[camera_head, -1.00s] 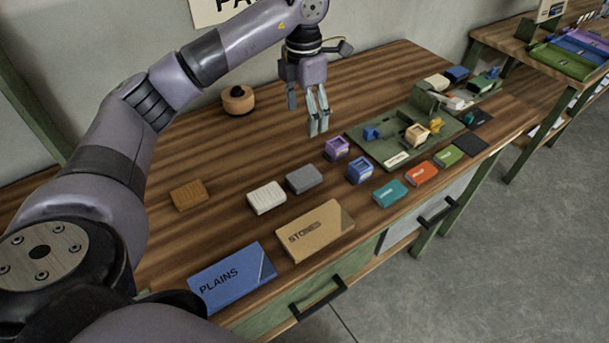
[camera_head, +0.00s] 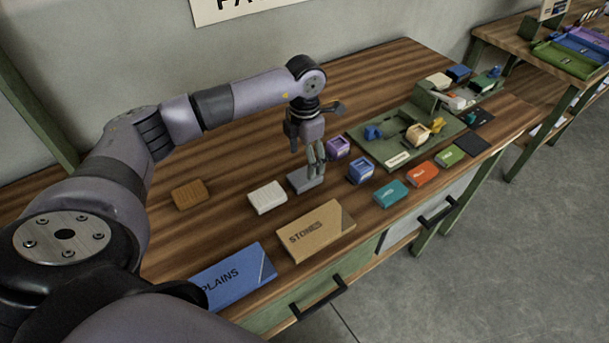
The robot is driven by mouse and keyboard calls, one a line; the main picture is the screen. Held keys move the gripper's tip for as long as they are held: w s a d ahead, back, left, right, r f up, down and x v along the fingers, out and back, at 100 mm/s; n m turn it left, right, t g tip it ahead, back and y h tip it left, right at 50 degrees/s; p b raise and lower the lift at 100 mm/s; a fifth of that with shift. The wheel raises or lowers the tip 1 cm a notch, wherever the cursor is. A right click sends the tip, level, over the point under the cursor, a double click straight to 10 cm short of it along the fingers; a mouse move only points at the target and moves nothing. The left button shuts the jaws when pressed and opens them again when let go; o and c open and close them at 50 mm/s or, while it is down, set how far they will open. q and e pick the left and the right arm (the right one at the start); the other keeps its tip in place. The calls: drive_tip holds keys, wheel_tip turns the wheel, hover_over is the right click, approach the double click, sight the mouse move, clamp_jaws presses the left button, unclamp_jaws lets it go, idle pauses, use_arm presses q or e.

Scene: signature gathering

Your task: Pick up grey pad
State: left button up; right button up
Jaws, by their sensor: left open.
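The grey pad (camera_head: 302,181) lies flat on the wooden table, just right of a white pad (camera_head: 267,198). My left gripper (camera_head: 316,176) is open, fingers pointing down, right over the pad's right part, and its fingers hide some of the pad. I cannot tell whether the fingertips touch the pad. My right gripper is not in view.
A brown pad (camera_head: 190,194) lies to the left. The tan STONES box (camera_head: 316,231) and blue PLAINS box (camera_head: 232,279) lie in front.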

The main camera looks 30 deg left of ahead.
sight(304, 175)
use_arm(q)
drive_tip(key=shift+s+d+f+p, duration=0.1)
drive_tip(key=shift+s+f+p, duration=0.05)
drive_tip(key=shift+f+p, duration=0.15)
drive_tip(key=f, duration=0.1)
drive_tip(key=f+p, duration=0.1)
drive_tip(key=f, duration=0.1)
drive_tip(key=shift+s+d+f+p, duration=0.15)
drive_tip(key=shift+s+f+p, duration=0.1)
drive_tip(key=shift+s+p, duration=0.1)
drive_tip(key=shift+w+f, duration=0.1)
drive_tip(key=shift+f, duration=0.45)
drive_tip(key=c, duration=1)
drive_tip(key=shift+r, duration=0.1)
